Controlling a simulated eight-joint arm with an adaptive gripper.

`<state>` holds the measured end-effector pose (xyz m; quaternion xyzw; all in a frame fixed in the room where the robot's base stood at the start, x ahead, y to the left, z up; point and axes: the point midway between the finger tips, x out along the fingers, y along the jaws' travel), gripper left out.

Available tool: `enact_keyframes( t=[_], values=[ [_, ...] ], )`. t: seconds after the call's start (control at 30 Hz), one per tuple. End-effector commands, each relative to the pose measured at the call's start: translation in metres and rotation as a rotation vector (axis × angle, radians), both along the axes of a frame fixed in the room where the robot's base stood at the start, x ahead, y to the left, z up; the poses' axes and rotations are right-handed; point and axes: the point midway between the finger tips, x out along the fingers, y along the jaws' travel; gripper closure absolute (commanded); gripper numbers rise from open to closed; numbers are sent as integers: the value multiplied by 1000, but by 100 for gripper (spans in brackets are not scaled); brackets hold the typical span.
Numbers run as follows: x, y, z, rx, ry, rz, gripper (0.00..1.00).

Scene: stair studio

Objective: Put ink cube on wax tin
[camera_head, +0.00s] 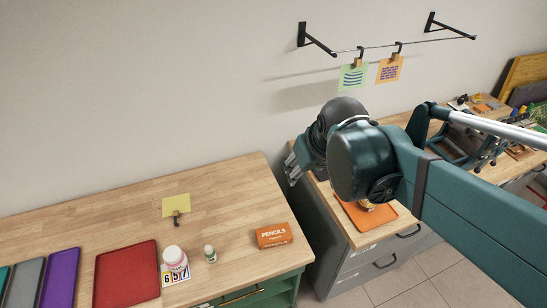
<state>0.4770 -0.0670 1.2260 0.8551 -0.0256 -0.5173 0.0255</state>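I cannot make out an ink cube or a wax tin for certain. A small yellowish and white item (367,205) shows on an orange tray (386,218) on the right worktop. It lies just below the end of my dark green arm, partly covered, and I cannot tell what it is. My arm reaches in from the right and ends over this worktop.
A gap separates the worktops. A dark green machine (445,140) stands farther right. Notes hang on a wall wire.

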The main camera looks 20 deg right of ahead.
Motion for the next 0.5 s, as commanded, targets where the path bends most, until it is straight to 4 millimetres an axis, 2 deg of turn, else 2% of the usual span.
enact_keyframes(
  t=[0.2,0.5],
  values=[
    [-19,35,7,28,-66,14,52],
    [-37,64,11,62,-128,22,52]
  ],
)
